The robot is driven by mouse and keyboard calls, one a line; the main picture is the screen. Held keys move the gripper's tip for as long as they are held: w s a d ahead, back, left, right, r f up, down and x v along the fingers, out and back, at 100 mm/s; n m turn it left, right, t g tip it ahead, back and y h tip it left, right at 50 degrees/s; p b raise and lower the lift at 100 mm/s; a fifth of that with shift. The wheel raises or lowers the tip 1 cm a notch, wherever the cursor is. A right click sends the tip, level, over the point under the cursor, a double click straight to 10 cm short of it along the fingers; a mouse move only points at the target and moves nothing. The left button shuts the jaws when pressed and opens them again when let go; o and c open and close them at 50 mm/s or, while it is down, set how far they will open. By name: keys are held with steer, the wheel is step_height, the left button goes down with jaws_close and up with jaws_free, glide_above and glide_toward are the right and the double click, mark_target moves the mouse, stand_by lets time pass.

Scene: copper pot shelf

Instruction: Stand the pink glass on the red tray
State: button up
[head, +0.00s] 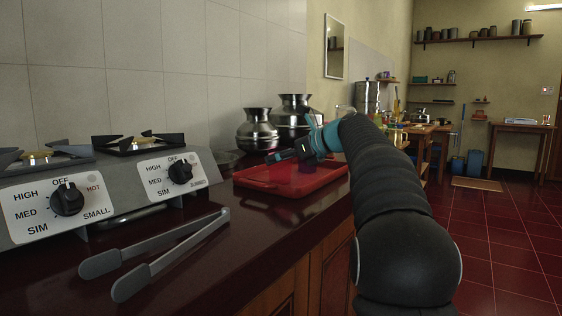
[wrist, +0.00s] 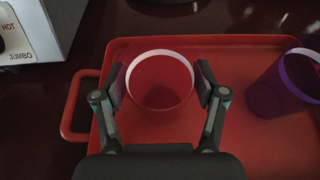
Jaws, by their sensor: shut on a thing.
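The pink glass (wrist: 160,103), with a pale pink rim, is upright between the two fingers of my gripper (wrist: 163,85) in the wrist view. The fingers press on it from both sides. It is over the left part of the red tray (wrist: 230,150); I cannot tell whether its base touches the tray. In the head view the red tray (head: 255,181) lies on the dark counter, with my gripper (head: 288,155) low over it. The pink glass is hard to make out there.
A purple glass (wrist: 287,84) stands at the tray's right side in the wrist view. Steel pots (head: 257,130) stand behind the tray. A stove (head: 110,185) and grey tongs (head: 165,255) are at the left. The tray's front middle is bare.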

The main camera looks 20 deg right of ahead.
steer(key=o, duration=1.2)
steer(key=shift+r, duration=0.1)
steer(key=shift+s+d+r, duration=0.15)
steer(key=p+v, duration=0.1)
steer(key=v, duration=1)
steer(key=shift+s+d, duration=0.15)
steer(key=shift+s, duration=0.1)
